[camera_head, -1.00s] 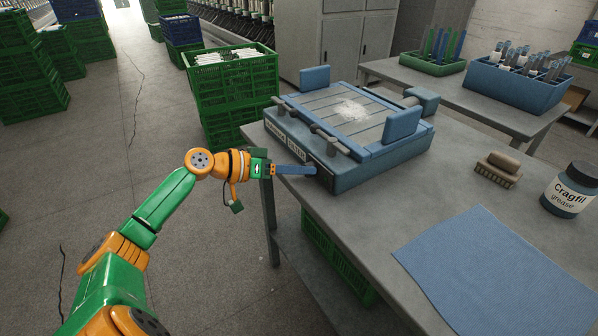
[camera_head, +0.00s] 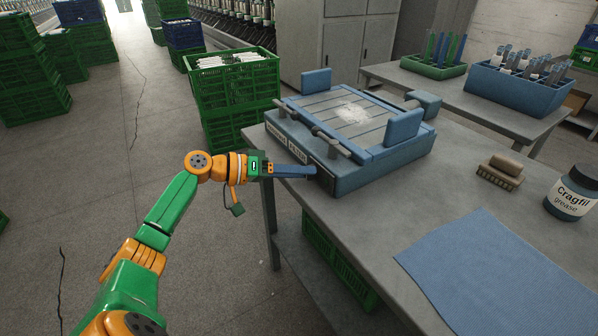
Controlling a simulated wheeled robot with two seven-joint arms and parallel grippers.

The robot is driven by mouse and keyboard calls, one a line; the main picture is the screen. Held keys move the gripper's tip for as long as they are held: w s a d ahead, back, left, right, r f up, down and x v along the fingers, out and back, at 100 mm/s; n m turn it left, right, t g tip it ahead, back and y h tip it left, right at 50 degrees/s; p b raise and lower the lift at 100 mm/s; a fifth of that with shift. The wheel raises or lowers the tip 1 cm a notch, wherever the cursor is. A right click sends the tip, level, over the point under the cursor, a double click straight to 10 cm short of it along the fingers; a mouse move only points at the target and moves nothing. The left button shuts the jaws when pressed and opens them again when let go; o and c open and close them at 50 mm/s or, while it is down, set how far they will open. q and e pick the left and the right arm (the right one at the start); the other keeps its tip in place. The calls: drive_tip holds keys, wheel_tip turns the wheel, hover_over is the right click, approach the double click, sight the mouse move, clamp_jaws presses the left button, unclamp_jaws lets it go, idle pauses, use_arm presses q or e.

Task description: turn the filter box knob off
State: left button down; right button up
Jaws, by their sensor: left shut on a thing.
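The blue filter box (camera_head: 375,170) sits on the near left corner of the grey table. It has a slatted top with pale fluff on it, and a label on its front face. My left gripper (camera_head: 310,172) reaches in from the left, its blue fingers against the front face near the right end of the label. It is shut on a small dark thing there, at the place of the knob, which the fingers mostly hide. I cannot tell which way the knob points. My right gripper does not show.
On the table (camera_head: 370,235) are a blue cloth (camera_head: 485,270), a brush (camera_head: 499,171) and a grease jar (camera_head: 571,192). A green crate (camera_head: 238,100) stands behind the table's left end. A second table holds a blue bin (camera_head: 515,88) and a green tray (camera_head: 433,66).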

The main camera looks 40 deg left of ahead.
use_arm(q)
drive_tip(key=c, duration=0.7)
unclamp_jaws()
drive_tip(key=b+v, duration=0.1)
drive_tip(key=v, duration=0.6)
drive_tip(key=shift+f, duration=0.1)
